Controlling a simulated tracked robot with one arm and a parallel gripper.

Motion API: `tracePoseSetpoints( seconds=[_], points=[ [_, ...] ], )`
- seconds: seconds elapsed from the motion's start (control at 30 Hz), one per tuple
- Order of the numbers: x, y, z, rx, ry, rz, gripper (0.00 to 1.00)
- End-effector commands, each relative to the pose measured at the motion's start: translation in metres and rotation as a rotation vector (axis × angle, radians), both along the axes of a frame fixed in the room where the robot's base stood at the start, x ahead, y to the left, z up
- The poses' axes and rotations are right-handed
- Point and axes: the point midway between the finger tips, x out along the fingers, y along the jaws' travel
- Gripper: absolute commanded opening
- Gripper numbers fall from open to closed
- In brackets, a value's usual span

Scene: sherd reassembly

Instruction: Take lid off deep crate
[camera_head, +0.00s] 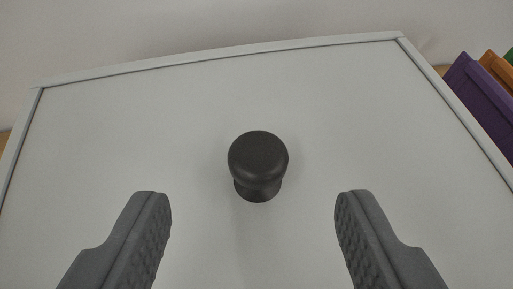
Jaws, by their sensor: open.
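A flat light grey lid (130,150) fills most of the head camera view. It lies within a thin raised grey rim (220,55), which looks like the top edge of the crate. A round black knob (258,158) stands upright near the middle of the lid. My gripper (253,205) is open, with one dark grey textured finger on each side at the bottom of the view. The knob is between and a little beyond the fingertips, and neither finger touches it. The crate's walls and inside are hidden.
A purple item (482,98) and an orange item (497,68) stand close beyond the right edge of the lid, with a bit of green behind them. A plain pale surface (200,22) lies past the far edge.

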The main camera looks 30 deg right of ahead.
Motion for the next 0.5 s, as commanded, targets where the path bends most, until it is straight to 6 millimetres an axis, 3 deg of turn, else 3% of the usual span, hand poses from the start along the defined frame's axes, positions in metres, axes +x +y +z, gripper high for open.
tracePoseSetpoints(
  seconds=[0.33, 0.5],
  points=[
    [0.014, -0.007, -0.011, 0.0, 0.0, 0.001, 0.56],
    [0.026, -0.013, -0.026, 0.002, 0.002, 0.001, 0.56]
  ],
)
